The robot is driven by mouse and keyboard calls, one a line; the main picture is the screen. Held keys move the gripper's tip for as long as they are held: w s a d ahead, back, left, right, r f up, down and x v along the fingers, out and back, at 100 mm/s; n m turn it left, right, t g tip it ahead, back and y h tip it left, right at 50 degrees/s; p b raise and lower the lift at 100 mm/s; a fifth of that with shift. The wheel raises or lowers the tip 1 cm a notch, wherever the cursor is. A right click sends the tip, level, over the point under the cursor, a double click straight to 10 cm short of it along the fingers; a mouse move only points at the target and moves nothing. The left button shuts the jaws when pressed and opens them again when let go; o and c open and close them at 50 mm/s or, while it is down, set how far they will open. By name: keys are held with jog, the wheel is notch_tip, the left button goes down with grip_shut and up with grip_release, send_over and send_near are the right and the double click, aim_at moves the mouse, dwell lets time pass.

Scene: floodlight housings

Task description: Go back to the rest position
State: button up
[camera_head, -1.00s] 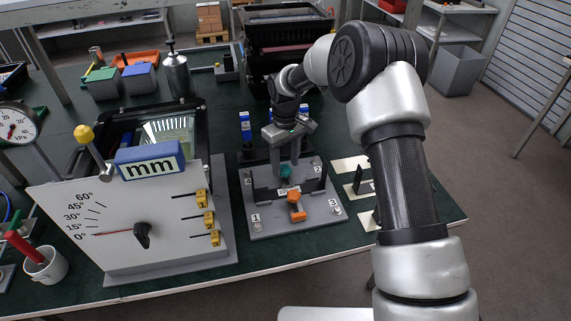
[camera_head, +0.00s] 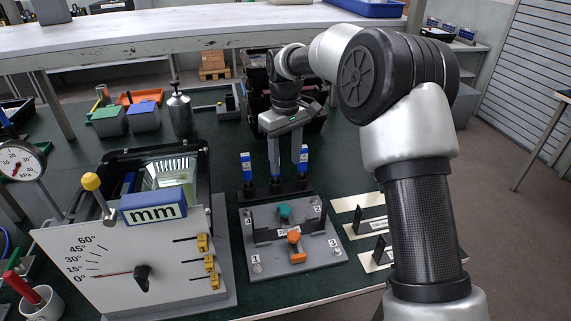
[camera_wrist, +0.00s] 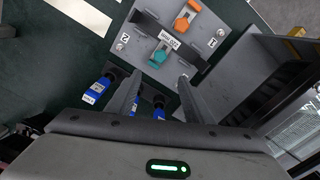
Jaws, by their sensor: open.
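My gripper (camera_head: 287,161) is open and empty in the head view. The grey fixture plate (camera_head: 312,263) carries a teal knob (camera_head: 284,211) and an orange knob (camera_head: 294,236). The teal knob (camera_wrist: 157,58) and orange knob (camera_wrist: 181,24) also show in the wrist view, beyond the fingertips.
Blue-handled tools (camera_head: 246,168) stand in a black rack behind the plate. A white dial panel (camera_head: 95,264) with an "mm" block (camera_head: 152,207) is at left. White plates with black brackets (camera_head: 370,224) lie at right. A shelf (camera_head: 180,33) spans the back.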

jog(key=s+d+r+m+t+p, duration=0.1)
jog(key=s+d+r+p, duration=0.15)
jog(key=s+r, duration=0.35)
jog(key=s+d+r+m+t+p, duration=0.1)
jog(key=s+d+r, duration=0.25)
jog(key=r, duration=0.35)
jog(key=s+d+r+m+t+p, duration=0.1)
jog(key=s+d+r+m+p, duration=0.1)
jog(key=s+d+r, duration=0.35)
jog(key=s+d+r+m+t+p, duration=0.1)
jog(key=s+d+r+m+p, duration=0.1)
jog(key=s, duration=0.6)
jog(key=s+d+r+m+t+p, duration=0.1)
jog(key=s+d+r+m+p, duration=0.1)
jog(key=s, duration=0.7)
jog(key=shift+s+d+r+t+p, duration=0.3)
jog(key=shift+d+r+p, duration=0.25)
jog(key=shift+d+p, duration=0.15)
